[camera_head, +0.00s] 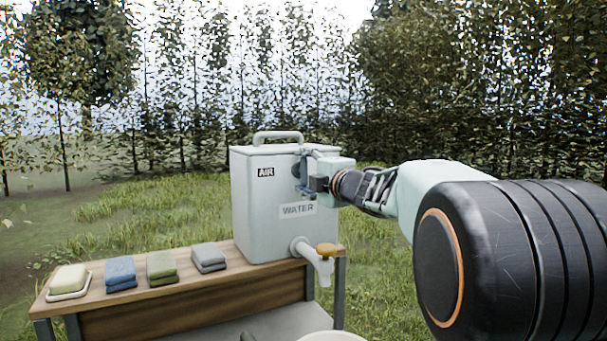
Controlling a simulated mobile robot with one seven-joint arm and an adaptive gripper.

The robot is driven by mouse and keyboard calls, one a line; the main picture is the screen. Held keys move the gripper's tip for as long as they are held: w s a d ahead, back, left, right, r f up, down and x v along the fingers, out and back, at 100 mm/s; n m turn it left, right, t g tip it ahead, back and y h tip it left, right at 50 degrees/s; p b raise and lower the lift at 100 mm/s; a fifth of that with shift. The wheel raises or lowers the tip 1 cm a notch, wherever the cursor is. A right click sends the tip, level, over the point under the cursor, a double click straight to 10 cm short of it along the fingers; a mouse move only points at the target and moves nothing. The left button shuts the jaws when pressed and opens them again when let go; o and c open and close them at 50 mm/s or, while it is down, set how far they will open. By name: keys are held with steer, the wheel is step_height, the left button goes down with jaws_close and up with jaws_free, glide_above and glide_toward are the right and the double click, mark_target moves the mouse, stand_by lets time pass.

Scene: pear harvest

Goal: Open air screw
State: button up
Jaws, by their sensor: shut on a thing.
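The air screw is at the upper front of the white water container (255,215), to the right of its black AIR label (265,173). My gripper (302,172) reaches in from the right and is shut on the screw there. The fingers cover most of the screw, so its shape and how far it is turned cannot be made out. The container stands upright on a wooden bench (180,288) and has a handle (277,136) on its lid.
Below the WATER label, a spigot with a yellow knob (327,249) sticks out over the bench's right end. A soap bar (70,277) on a dish and folded blue (120,270), green (161,264) and grey (208,256) cloths lie left. A white basin rim (331,336) shows below.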

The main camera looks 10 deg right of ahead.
steer(key=o, duration=1.2)
steer(key=shift+c, duration=0.2)
steer(key=v, duration=1.2)
steer(key=shift+r, duration=0.1)
